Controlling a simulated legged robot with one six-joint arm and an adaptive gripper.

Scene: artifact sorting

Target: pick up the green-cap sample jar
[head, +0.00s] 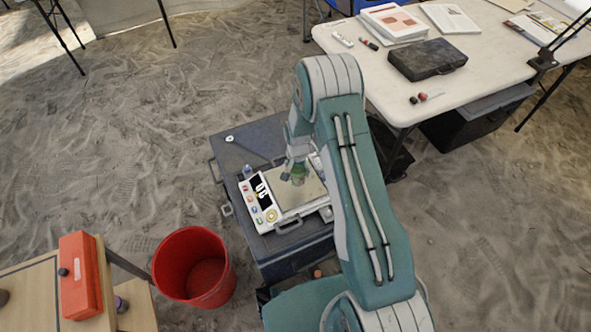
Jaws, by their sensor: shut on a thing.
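My gripper (296,168) points down over the pale plate of a white instrument (268,216) on a dark case. It is shut on a small jar with a green part (298,180), which fits the green-cap sample jar. The jar is mostly hidden by my fingers. It is at or just above the plate; I cannot tell whether it touches.
The dark case (285,262) also bears a small bluish jar (248,171). A red bucket (193,267) stands on the sandy floor beside it. A red box (80,275) lies on a wooden table at lower left. A white table (478,88) with books and a black case is at upper right.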

